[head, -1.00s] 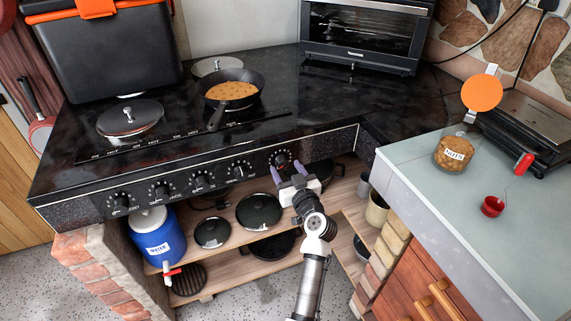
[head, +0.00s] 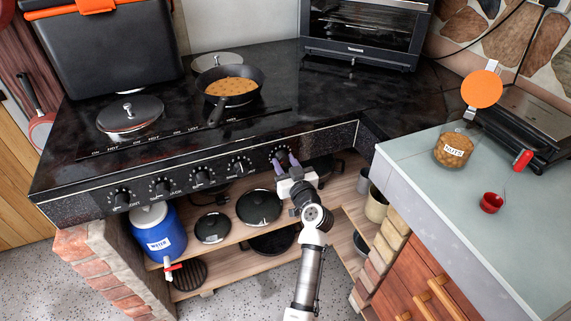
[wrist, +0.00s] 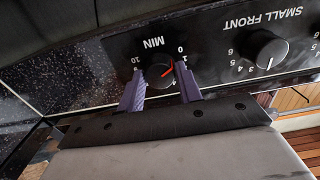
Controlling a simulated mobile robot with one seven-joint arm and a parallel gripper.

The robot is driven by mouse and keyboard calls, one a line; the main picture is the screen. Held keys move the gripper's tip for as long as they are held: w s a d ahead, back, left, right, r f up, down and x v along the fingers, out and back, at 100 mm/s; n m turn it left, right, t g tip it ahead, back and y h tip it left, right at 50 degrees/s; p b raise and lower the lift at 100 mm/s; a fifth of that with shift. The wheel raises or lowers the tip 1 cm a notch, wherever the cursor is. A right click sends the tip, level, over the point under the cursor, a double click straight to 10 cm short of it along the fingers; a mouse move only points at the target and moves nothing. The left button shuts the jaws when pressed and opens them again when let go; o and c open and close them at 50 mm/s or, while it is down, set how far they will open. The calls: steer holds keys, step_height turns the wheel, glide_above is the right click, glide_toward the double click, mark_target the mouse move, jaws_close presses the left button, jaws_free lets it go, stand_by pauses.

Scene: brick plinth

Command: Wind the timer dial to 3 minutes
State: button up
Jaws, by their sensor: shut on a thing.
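The timer dial (wrist: 157,75) is a dark round knob with an orange-red pointer line, below the upside-down word MIN in the wrist view. The pointer slants up and right toward the low numbers near 0; the exact reading is unclear, as a finger hides part of the scale. In the head view the dial (head: 280,151) is the rightmost knob on the stove front. My gripper (wrist: 160,68) has one purple finger on each side of the dial and is shut on it. It also shows at the panel in the head view (head: 282,162).
The SMALL FRONT knob (wrist: 264,48) sits beside the timer in the wrist view. A pan (head: 232,88) of food stands on the stove top. Lidded pots (head: 259,206) and a blue water container (head: 160,238) are below. A counter (head: 420,165) juts out at right.

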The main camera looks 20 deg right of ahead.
steer(key=shift+m, duration=0.3)
steer(key=m+b, duration=0.1)
steer(key=m, duration=0.1)
steer(key=shift+m, duration=0.4)
steer(key=m, duration=0.3)
steer(key=shift+m, duration=0.3)
steer(key=m, duration=0.3)
steer(key=shift+m+p, duration=0.75)
steer(key=shift+m, duration=1.45)
steer(key=o, duration=1)
